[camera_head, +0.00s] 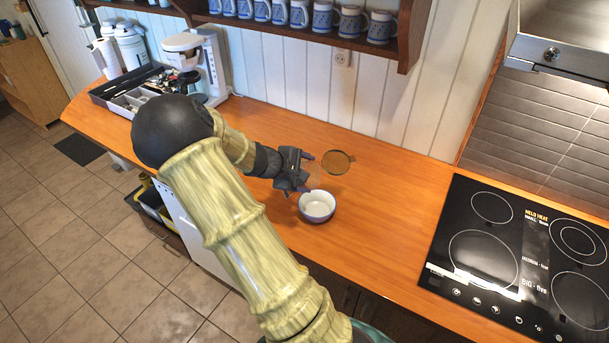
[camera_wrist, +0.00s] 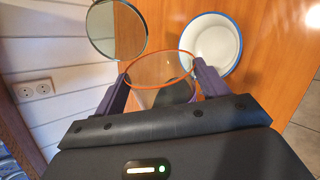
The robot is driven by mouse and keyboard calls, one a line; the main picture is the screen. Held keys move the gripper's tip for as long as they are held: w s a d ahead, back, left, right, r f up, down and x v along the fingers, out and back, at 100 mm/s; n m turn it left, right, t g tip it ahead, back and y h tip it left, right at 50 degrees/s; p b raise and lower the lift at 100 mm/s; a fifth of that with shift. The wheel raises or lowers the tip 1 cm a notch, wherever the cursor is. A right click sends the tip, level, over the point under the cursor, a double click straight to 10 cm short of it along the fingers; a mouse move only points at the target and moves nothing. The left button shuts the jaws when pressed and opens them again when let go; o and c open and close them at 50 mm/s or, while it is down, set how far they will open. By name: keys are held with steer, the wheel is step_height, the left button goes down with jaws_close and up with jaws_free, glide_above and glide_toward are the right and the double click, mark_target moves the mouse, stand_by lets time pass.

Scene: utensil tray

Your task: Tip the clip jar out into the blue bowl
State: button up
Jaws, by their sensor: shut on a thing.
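My gripper (camera_head: 305,172) is low over the counter, just behind and left of the blue bowl (camera_head: 317,206). In the wrist view my gripper (camera_wrist: 162,74) has its two fingers on either side of a clear jar (camera_wrist: 150,68) with an orange rim, and is shut on it. Its contents cannot be made out; a dark patch shows through the glass. The bowl (camera_wrist: 212,46), white inside with a blue rim, stands upright just beyond the right finger, its near part covered by jar and finger. In the head view the jar is hardly visible.
A round glassy disc with a dark rim (camera_head: 336,163) lies near the gripper; it also shows in the wrist view (camera_wrist: 117,28). A black cooktop (camera_head: 520,260) is at right. A coffee maker (camera_head: 195,65) and utensil tray (camera_head: 128,100) are at back left. Counter right of the bowl is clear.

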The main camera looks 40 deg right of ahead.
steer(key=shift+s+d+f+m+t+y+b, duration=0.2)
steer(key=shift+s+f+m+t+y+b, duration=0.3)
steer(key=shift+b, duration=2.05)
steer(key=shift+s+d+r+m+t+y+b, duration=0.15)
steer(key=shift+s+m+t+b, duration=0.4)
steer(key=shift+b, duration=1.55)
steer(key=shift+s+d+r+m+t+y+b, duration=0.2)
steer(key=shift+t+b, duration=0.65)
steer(key=shift+b, duration=1.2)
steer(key=shift+s+d+f+m+t+y+b, duration=0.1)
steer(key=shift+s+d+m+t+y+b, duration=0.3)
steer(key=shift+b, duration=1.3)
steer(key=shift+s+a+f+m+t+y+b, duration=0.1)
steer(key=shift+s+m+t+b, duration=0.25)
steer(key=shift+t+b, duration=0.95)
steer(key=shift+s+d+f+m+t+y+b, duration=0.2)
steer(key=shift+s+b, duration=0.35)
steer(key=shift+b, duration=1.6)
steer(key=shift+r, duration=0.15)
